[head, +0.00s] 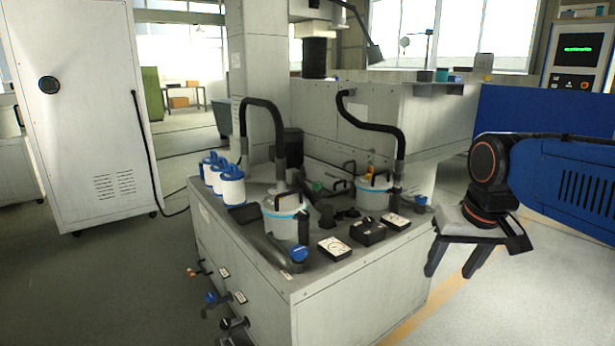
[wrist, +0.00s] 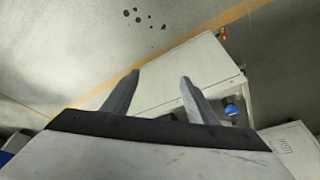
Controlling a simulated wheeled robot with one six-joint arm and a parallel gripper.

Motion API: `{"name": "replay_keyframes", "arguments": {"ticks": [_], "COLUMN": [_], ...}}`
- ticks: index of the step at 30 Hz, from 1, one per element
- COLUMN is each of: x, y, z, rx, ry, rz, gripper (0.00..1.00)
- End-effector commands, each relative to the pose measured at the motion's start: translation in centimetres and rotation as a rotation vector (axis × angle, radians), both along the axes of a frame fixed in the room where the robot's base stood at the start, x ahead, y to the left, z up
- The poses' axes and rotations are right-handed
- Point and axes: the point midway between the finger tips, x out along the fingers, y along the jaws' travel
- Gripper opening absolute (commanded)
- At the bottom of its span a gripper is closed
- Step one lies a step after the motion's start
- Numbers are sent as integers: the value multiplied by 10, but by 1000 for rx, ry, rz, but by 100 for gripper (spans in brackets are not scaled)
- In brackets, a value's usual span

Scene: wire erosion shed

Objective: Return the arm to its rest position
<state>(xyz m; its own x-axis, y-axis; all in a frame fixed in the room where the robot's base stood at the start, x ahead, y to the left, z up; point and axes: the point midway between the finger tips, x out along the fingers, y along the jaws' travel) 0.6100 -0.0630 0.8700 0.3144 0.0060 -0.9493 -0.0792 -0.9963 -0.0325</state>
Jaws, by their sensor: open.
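My gripper (head: 449,273) is at the right of the head view, at the end of my arm, with its fingers pointing down. It is open, with a clear gap between the fingers and nothing held. It hangs beside the right side of the grey machine cabinet (head: 363,299), over open floor and apart from the cabinet. In the wrist view, the two fingers of my gripper (wrist: 160,82) stand apart and empty, with the pale cabinet (wrist: 185,75) beyond them.
The cabinet top carries white-and-blue canisters (head: 231,188), two lidded filter pots (head: 286,220), black hoses (head: 272,116) and small meters (head: 333,247). Valves (head: 212,299) stick out of its front. Floor with a yellow line (head: 428,303) is clear on the right.

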Motion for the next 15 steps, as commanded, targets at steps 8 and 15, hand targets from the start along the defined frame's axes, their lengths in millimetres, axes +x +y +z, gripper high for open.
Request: {"name": "replay_keyframes", "arguments": {"ticks": [8, 15], "x": [-78, -114], "y": [-5, -7], "z": [-61, -101], "rx": [-21, -35], "ry": [-58, -89], "rz": [48, 75], "gripper": [53, 53]}}
